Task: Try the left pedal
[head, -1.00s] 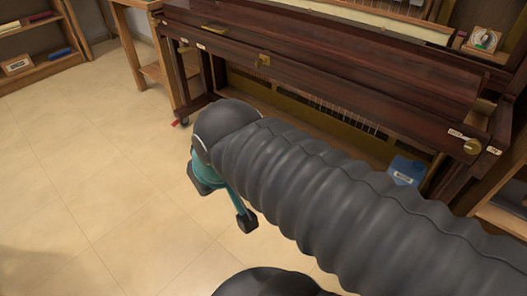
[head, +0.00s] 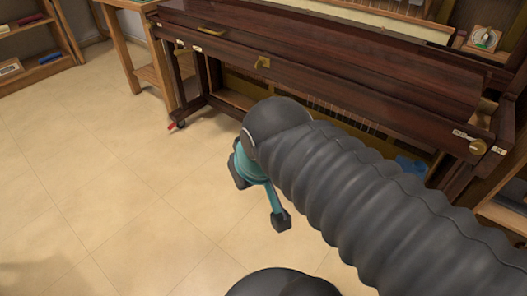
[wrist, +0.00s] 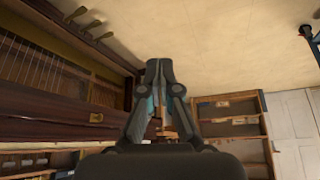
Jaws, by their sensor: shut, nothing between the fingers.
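The dark wooden piano (head: 330,75) stands across the top of the head view. Its pedals are hidden there behind my arm. In the wrist view the piano (wrist: 110,62) lies on the left, turned on its side, with small brass pedals (wrist: 92,25) near the top left. I cannot tell for certain which is the left pedal. My gripper (wrist: 159,68) is shut and empty, and appears to the right of the pedals, apart from them. In the head view my teal and black gripper hangs over the floor in front of the piano, its fingertips unclear.
The pale tiled floor (head: 110,200) is clear at the left. A wooden bench (head: 150,70) stands beside the piano's left end. A blue box (head: 410,168) is partly hidden behind my arm. The wrist view shows wooden shelves (wrist: 232,128) and a white door (wrist: 292,120).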

